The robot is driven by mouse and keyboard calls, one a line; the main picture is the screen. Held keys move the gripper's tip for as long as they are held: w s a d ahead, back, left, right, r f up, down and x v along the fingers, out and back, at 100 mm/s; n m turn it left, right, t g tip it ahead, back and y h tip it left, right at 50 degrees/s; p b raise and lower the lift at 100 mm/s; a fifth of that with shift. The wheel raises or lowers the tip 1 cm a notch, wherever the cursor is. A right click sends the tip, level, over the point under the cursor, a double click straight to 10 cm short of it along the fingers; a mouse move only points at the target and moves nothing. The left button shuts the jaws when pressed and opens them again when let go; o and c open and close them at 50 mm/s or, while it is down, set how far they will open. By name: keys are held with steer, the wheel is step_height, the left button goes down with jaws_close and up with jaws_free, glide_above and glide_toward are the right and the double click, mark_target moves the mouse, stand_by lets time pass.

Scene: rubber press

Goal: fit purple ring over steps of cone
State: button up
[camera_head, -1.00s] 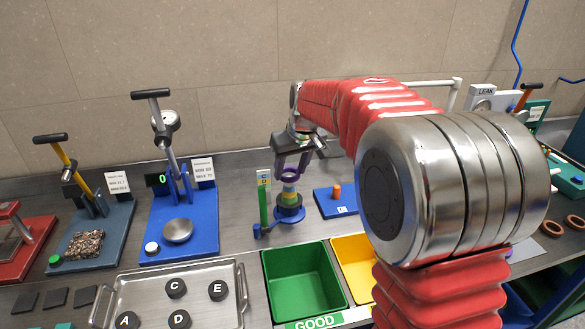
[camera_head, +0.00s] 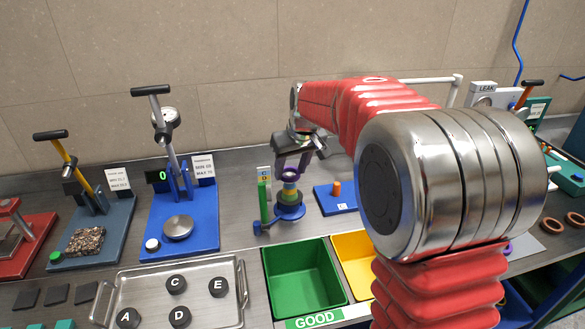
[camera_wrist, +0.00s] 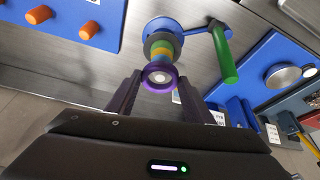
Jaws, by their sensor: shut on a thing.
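In the wrist view the cone (camera_wrist: 161,48) lies straight beyond my fingers. My gripper (camera_head: 291,165) is above the cone, pointing down, its two purple fingers closed on the purple ring (camera_wrist: 160,76). The wrist view shows my gripper (camera_wrist: 159,80) with a finger at each side of the ring. The ring is lined up with the cone's axis, and a pale round top shows through its hole. How far down the ring sits around the tip I cannot tell.
A green post (camera_head: 263,205) stands close left of the cone. A blue board with an orange peg (camera_head: 337,188) lies to the right. The green bin (camera_head: 303,282) and yellow bin (camera_head: 353,262) are in front. A blue press (camera_head: 180,225) stands further left.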

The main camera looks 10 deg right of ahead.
steer(key=shift+f, duration=0.3)
steer(key=o, duration=1.1)
steer(key=shift+o, duration=0.4)
steer(key=o, duration=0.4)
steer(key=shift+r, duration=0.1)
steer(key=shift+r, duration=3.1)
